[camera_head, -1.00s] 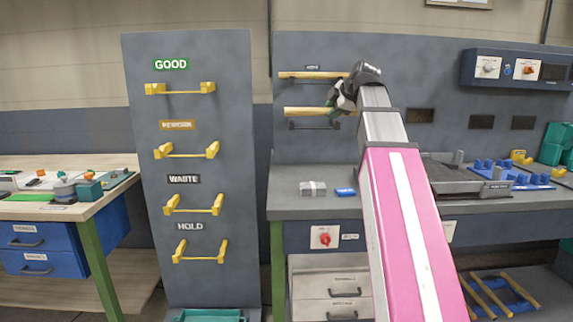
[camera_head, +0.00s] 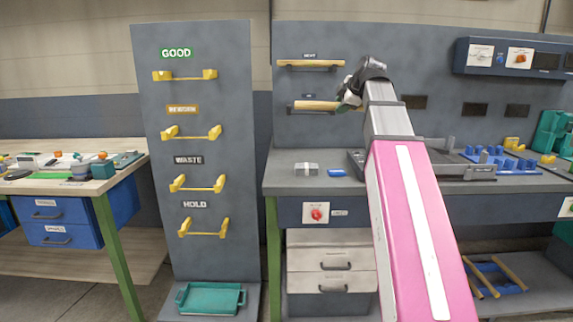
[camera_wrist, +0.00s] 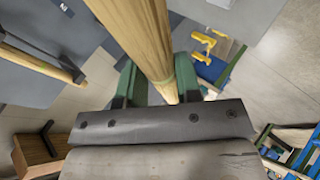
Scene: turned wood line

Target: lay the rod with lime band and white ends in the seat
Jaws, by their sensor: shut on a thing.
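My gripper (camera_head: 348,98) is shut on a pale wooden rod (camera_head: 318,105), held roughly level at the grey wall panel. In the wrist view the rod (camera_wrist: 137,35) passes between the green fingers (camera_wrist: 155,84). No lime band or white ends can be made out on it; the gripper hides its right part in the head view. A dark lower bracket (camera_head: 297,110) on the panel is just under or behind the rod; I cannot tell whether they touch. Which part is the seat is not clear.
Another wooden rod (camera_head: 310,63) lies on the upper bracket, close above. A board (camera_head: 225,100) with yellow hooks labelled GOOD to HOLD stands left. The workbench (camera_head: 290,185) below carries a small grey block, a blue piece and a dark fixture (camera_head: 465,170).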

